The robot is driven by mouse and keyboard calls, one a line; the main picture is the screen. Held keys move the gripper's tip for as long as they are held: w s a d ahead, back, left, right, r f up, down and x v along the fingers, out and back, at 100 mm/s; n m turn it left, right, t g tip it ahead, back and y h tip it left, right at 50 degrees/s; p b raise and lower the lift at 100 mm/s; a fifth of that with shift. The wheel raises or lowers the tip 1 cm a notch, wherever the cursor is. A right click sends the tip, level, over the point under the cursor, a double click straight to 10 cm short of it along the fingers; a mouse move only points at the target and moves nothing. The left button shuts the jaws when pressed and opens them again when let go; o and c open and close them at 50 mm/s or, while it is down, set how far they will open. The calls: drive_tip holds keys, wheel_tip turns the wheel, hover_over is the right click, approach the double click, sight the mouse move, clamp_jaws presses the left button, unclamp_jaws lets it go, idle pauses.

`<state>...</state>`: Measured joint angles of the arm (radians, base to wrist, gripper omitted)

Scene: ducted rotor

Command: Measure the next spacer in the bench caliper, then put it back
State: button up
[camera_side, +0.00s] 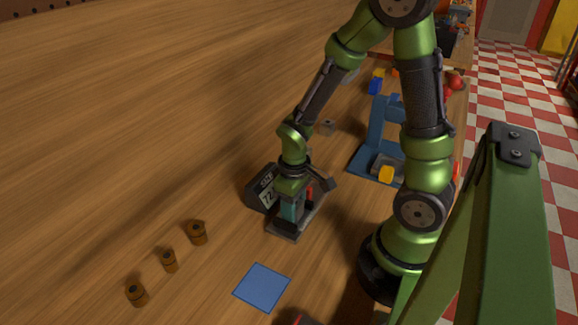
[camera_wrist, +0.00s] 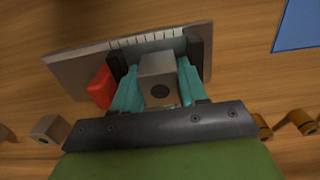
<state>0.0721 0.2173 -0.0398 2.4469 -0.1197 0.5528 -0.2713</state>
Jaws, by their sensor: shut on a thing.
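My gripper (camera_side: 291,210) is over the bench caliper (camera_side: 312,215). In the wrist view its teal fingers (camera_wrist: 157,80) are shut on a grey block-shaped spacer (camera_wrist: 159,68) with a dark round hole. The spacer sits between the dark caliper jaws, above the plate with scale marks (camera_wrist: 75,65); whether both jaws touch it cannot be told. A red part (camera_wrist: 101,87) shows beside the left jaw. The caliper's display (camera_side: 265,190) is lit, partly hidden by my arm, and seems to show 72 among its digits. In the side view the fingers hide the spacer.
Another grey block (camera_side: 328,127) stands behind the caliper. Several brown cylinders (camera_side: 197,232) stand in a row at front left. A blue square mat (camera_side: 262,287) lies in front.

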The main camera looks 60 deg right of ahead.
drive_tip(key=o, duration=1.2)
drive_tip(key=shift+a, duration=0.1)
drive_tip(key=r, duration=1.6)
drive_tip(key=shift+d+r, duration=0.2)
drive_tip(key=shift+r, duration=0.2)
drive_tip(key=a+r+m+t, duration=0.1)
drive_tip(key=a+r+t, duration=0.1)
drive_tip(key=s+a+r+m+t+y, duration=0.1)
drive_tip(key=a+t, duration=0.1)
drive_tip(key=s+a+r+m+t+y, duration=0.1)
drive_tip(key=a+r+m+t, duration=0.1)
drive_tip(key=t, duration=0.1)
drive_tip(key=shift+s+a+r, duration=0.15)
drive_tip(key=shift+s+r, duration=0.05)
drive_tip(key=shift+r, duration=0.15)
